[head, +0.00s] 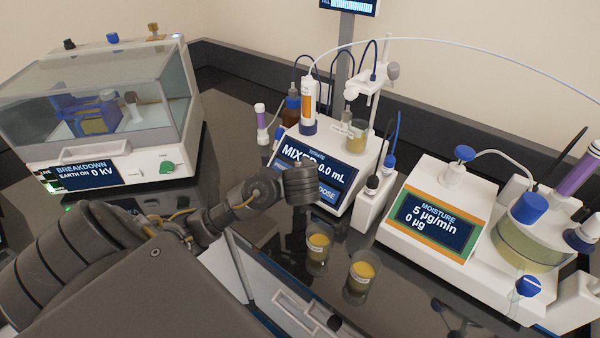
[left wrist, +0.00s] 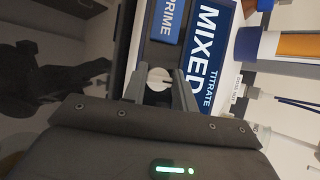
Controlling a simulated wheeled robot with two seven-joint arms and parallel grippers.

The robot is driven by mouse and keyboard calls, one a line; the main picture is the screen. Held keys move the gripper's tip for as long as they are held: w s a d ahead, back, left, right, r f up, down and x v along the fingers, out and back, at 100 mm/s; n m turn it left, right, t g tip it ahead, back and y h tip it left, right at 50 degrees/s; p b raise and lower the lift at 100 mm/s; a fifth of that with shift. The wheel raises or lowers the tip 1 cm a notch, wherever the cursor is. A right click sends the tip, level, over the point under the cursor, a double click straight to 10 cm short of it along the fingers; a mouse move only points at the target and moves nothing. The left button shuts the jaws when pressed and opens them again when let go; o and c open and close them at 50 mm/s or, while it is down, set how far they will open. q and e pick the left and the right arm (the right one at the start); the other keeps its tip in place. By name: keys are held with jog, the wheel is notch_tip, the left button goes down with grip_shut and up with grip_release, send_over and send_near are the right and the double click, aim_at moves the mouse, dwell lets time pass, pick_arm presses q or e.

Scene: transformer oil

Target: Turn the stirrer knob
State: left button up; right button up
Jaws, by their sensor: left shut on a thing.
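The stirrer knob (left wrist: 158,79) is a small white round knob with a slot-like line on the front of the titrator (head: 338,150). In the left wrist view it sits between the two grey fingers of my left gripper (left wrist: 159,88), which is shut on it. In the head view my left gripper (head: 298,190) is at the titrator's lower front left and hides the knob. The titrator's screen (left wrist: 200,45) reads MIXED, with 0.0 mL in the head view, and a PRIME button (left wrist: 168,20) shows beside it. My right gripper is not in view.
Two beakers of yellow liquid (head: 318,248) (head: 362,277) stand on the dark bench just right of my left gripper. The moisture unit (head: 425,215) is at right, the breakdown tester (head: 120,150) at left. Several bottles and tubes surround the titrator.

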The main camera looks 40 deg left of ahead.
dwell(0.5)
pick_arm(q)
jog(key=o, duration=1)
